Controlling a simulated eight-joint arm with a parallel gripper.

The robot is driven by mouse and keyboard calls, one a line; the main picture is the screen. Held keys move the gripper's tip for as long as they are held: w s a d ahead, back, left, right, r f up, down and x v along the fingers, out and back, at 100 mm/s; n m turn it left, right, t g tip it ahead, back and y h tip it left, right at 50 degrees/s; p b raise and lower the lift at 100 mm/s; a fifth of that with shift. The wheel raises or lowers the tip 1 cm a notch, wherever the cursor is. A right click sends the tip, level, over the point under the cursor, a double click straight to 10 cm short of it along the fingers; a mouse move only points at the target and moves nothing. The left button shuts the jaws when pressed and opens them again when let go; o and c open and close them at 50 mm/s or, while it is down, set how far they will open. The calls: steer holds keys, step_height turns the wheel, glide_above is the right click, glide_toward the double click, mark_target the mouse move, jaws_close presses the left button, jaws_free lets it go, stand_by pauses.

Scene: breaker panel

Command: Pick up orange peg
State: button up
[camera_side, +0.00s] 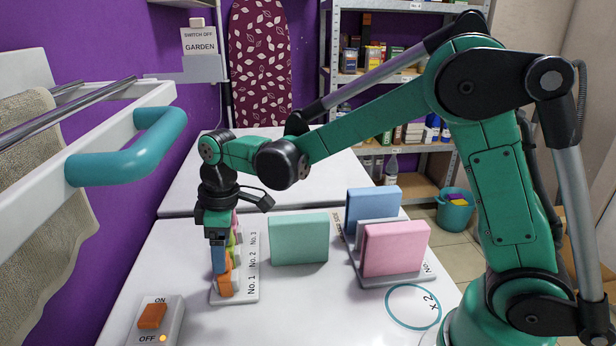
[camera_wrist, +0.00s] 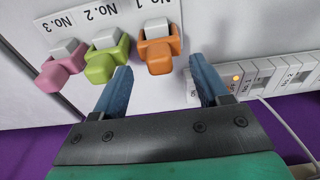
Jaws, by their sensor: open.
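The orange peg (camera_side: 226,287) sits at the near end of a white rack (camera_side: 246,292) marked No. 1, No. 2 and No. 3. In the wrist view the orange peg (camera_wrist: 158,54) sits beside the No. 1 label, with a grey block against it. My gripper (camera_side: 219,268) points down just above the orange peg. A green peg (camera_wrist: 104,62) and a pink peg (camera_wrist: 62,72) stand in the same row.
A switch box (camera_side: 152,322) marked ON and OFF stands at the front left. A green block (camera_side: 298,239) stands right of the rack. Blue (camera_side: 371,205) and pink (camera_side: 396,248) blocks stand in a holder farther right. A teal-handled rail (camera_side: 130,150) is at left.

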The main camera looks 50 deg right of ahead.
steer(key=shift+w+a+f, duration=0.15)
steer(key=shift+f, duration=1.9)
steer(key=c, duration=0.9)
step_height(320, 180, up, 10)
steer(key=shift+r, duration=0.1)
